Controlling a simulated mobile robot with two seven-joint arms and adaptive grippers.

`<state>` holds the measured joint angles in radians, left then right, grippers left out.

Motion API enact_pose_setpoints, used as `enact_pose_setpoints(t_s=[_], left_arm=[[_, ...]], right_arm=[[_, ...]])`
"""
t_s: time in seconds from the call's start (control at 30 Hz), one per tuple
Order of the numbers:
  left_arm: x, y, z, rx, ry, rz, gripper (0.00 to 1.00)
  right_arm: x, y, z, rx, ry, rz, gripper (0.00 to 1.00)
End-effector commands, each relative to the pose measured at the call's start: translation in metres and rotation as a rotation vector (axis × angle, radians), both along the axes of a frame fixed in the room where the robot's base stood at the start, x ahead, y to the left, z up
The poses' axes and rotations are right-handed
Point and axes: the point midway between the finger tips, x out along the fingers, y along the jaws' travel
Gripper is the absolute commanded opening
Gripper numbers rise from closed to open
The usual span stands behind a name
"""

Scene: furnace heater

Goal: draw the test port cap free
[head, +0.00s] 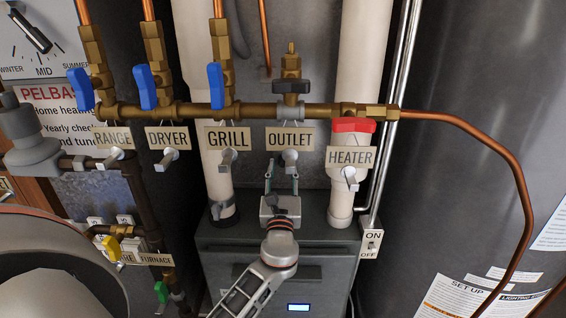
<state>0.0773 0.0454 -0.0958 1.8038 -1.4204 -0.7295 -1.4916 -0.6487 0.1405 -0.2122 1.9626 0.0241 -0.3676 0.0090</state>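A brass fitting with a narrow tip (291,50) stands above the black-handled OUTLET valve (291,87). A short grey peg (289,156) sticks out below the OUTLET label (290,137). I cannot tell for sure which of these is the test port cap. My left gripper (282,168) points up, just under the OUTLET label, with its two fingers apart and nothing visible held. Its right fingertip is close to the grey peg; whether they touch is unclear. My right gripper is not in view.
The brass manifold (190,109) carries blue valve handles (146,87) on the left and a red HEATER handle (353,125) on the right. Similar pegs stick out under the other labels. White pipes (360,60) rise behind. A dark furnace cabinet (330,260) stands below.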

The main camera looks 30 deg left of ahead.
Motion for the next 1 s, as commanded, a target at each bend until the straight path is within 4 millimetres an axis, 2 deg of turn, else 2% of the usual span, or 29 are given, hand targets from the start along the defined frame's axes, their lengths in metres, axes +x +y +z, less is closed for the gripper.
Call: enact_pose_setpoints(t_s=[0.03, 0.07, 0.17, 0.3, 0.33, 0.4, 1.0], left_arm=[[0.000, 0.000, 0.000, 0.000, 0.000, 0.000, 0.31], [0.000, 0.000, 0.000, 0.000, 0.000, 0.000, 0.26], [0.000, 0.000, 0.000, 0.000, 0.000, 0.000, 0.00], [0.000, 0.000, 0.000, 0.000, 0.000, 0.000, 0.00], [0.000, 0.000, 0.000, 0.000, 0.000, 0.000, 0.13], [0.000, 0.000, 0.000, 0.001, -0.001, 0.000, 0.00], [-0.012, -0.008, 0.000, 0.001, 0.001, -0.002, 0.00]], right_arm=[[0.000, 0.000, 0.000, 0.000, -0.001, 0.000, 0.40], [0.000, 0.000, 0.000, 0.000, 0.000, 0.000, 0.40], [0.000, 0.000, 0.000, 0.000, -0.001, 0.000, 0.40], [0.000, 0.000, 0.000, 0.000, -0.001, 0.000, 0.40], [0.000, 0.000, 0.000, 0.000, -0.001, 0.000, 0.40], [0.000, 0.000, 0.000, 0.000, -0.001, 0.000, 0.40], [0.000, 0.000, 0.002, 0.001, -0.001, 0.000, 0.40]])
